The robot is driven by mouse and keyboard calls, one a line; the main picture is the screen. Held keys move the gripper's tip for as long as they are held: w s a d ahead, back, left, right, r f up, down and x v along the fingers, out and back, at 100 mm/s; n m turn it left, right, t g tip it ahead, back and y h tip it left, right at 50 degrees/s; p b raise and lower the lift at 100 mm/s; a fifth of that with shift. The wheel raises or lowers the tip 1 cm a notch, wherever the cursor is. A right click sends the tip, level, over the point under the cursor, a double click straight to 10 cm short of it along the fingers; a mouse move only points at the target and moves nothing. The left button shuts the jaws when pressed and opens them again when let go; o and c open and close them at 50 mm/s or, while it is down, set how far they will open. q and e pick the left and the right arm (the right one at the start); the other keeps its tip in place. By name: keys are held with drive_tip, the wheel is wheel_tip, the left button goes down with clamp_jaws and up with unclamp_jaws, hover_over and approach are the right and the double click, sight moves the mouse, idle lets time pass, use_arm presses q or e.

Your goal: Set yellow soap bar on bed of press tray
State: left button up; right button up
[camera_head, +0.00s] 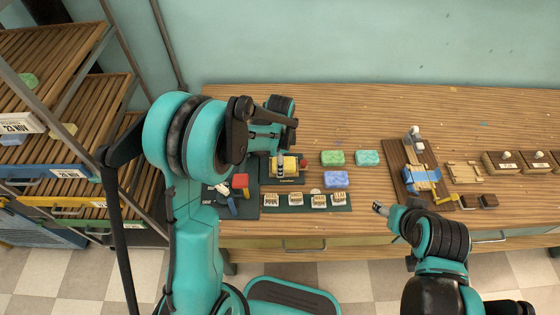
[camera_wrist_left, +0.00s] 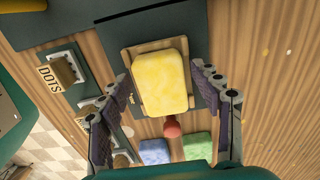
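The yellow soap bar (camera_wrist_left: 160,82) lies on a shallow wooden tray (camera_wrist_left: 128,58) with a red knob (camera_wrist_left: 172,129) at one end. In the head view the soap (camera_head: 290,165) is partly hidden by my left gripper (camera_head: 280,163). In the left wrist view my left gripper (camera_wrist_left: 167,112) is open, its fingers on either side of the soap with visible gaps. I cannot tell its height above the soap. My right gripper (camera_head: 379,208) hangs at the table's front edge; its finger opening is unclear. A wooden press with a blue part (camera_head: 420,178) stands at the right.
Green (camera_head: 332,158), teal (camera_head: 367,158) and blue (camera_head: 335,179) soap bars lie right of the tray. Several stamps (camera_head: 300,201) line the mat in front. A small wooden frame (camera_head: 465,173) and stamp blocks are at far right. The back of the table is clear. A rack (camera_head: 60,118) stands left.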

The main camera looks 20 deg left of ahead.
use_arm(q)
drive_tip(key=shift+r, duration=0.25)
wheel_tip(320, 180, up, 13)
drive_tip(key=p, duration=0.5)
drive_tip(key=s+a+r+n+t, duration=0.1)
drive_tip(key=s+r+n+t, duration=0.2)
drive_tip(key=s+n, duration=0.4)
drive_tip(key=s+a+r+n+t, duration=0.1)
drive_tip(key=s+r+n+t, duration=0.3)
drive_tip(key=s+n, duration=0.3)
drive_tip(key=s, duration=0.3)
drive_tip(key=shift+a+r+n, duration=0.2)
drive_tip(key=shift+a+n, duration=0.2)
drive_tip(key=shift+b, duration=0.3)
wheel_tip(320, 180, down, 4)
drive_tip(key=b, duration=0.3)
drive_tip(key=shift+r, duration=0.25)
